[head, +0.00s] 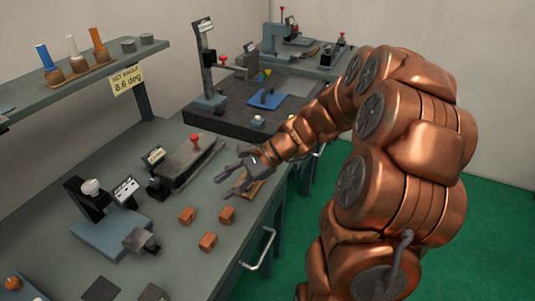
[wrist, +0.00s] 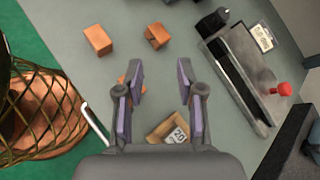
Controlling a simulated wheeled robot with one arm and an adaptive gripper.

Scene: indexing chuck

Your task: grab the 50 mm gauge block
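My gripper (head: 223,187) is open and empty above the bench; its two spread fingers also show in the wrist view (wrist: 160,82). Below it lies a small wooden holder (head: 247,188) with a pale label that appears to read 20; the holder also shows in the wrist view (wrist: 160,136), partly hidden by the gripper. Three copper-orange blocks (head: 187,215) lie on the bench to the gripper's lower left in the head view. In the wrist view, two blocks (wrist: 98,39) show clearly and a third is partly behind the left finger. I cannot tell which thing is the 50 mm gauge block.
A dark flat fixture with a red knob (head: 195,140) stands behind the gripper. A blue-based device (head: 105,232) stands at the left. A shelf (head: 70,82) carries coloured-handled tools and a sign reading 8.6 deg. A dark plate (head: 250,122) lies on the farther bench.

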